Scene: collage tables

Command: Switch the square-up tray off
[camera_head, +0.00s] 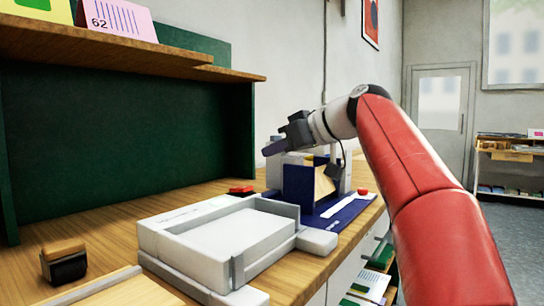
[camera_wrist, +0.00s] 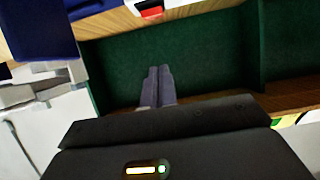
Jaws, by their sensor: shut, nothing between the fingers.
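The square-up tray appears to be the low white tray (camera_head: 160,238) with raised grey corner walls, on the wooden table in the head view. A small red part (camera_head: 241,190) sits just behind it; I cannot tell whether it belongs to the tray or which way it is set. My gripper (camera_head: 268,148) is up behind and right of the tray, above the blue and white device, pointing left and touching nothing I can see. In the wrist view its two grey fingers (camera_wrist: 158,72) are together and empty, pointing toward the green panel.
The blue and white device (camera_head: 345,212) with a red button (camera_head: 362,191) stands right of the tray, under my arm. A dark, wooden-topped block (camera_head: 64,262) is at the front left. A green panel (camera_head: 120,130) and wooden shelf (camera_head: 120,48) close off the back.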

